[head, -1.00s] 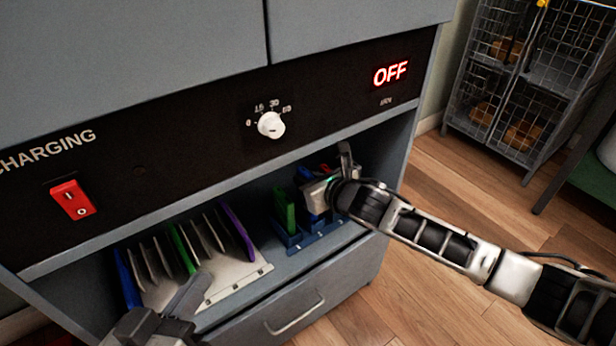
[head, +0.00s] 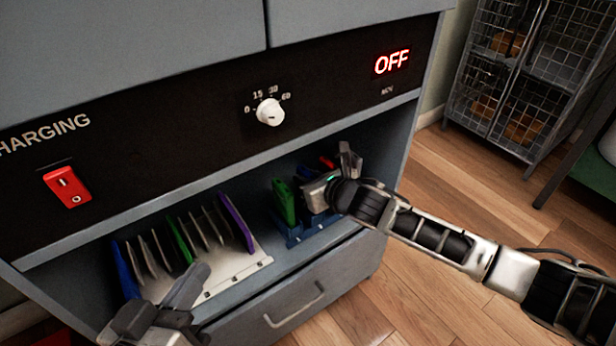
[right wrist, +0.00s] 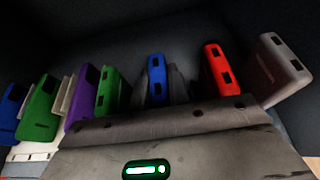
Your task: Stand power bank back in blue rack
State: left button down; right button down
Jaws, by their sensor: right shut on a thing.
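The blue rack (head: 318,236) stands on the shelf inside the cabinet, right of the white charging rack. A green power bank (head: 284,202) stands at its left side. My right gripper (head: 326,180) is over the rack. In the right wrist view a blue power bank (right wrist: 156,80) sits upright between its fingers, and the gripper is shut on it. How deep its lower end is in the rack is hidden. A red power bank (right wrist: 217,70) stands beside it on the right. My left gripper (head: 190,285) is in front of the white rack, and its finger gap is unclear.
The white rack (head: 232,272) holds several upright phones, with blue, green and purple ones among them. A grey block (right wrist: 285,68) stands right of the red one. The cabinet's upper panel (head: 200,130) overhangs the shelf. A drawer handle (head: 295,308) is below.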

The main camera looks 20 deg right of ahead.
pick_arm(q)
jog(key=shift+f, duration=0.1)
pick_arm(e)
jog(key=shift+f, duration=0.15)
jog(key=c, duration=1.3)
grip_release()
jog(key=shift+o, duration=0.2)
jog(key=shift+f, duration=0.1)
pick_arm(q)
jog(key=shift+s+a+f+m+g+y+p, duration=0.2)
jog(key=shift+a+f+m+g+y+p, duration=0.55)
jog(key=shift+p, duration=2.1)
pick_arm(e)
jog(key=v, duration=1.6)
pick_arm(q)
jog(key=shift+r, duration=0.2)
pick_arm(e)
jog(key=shift+w+r, duration=0.1)
jog(key=shift+r, duration=0.15)
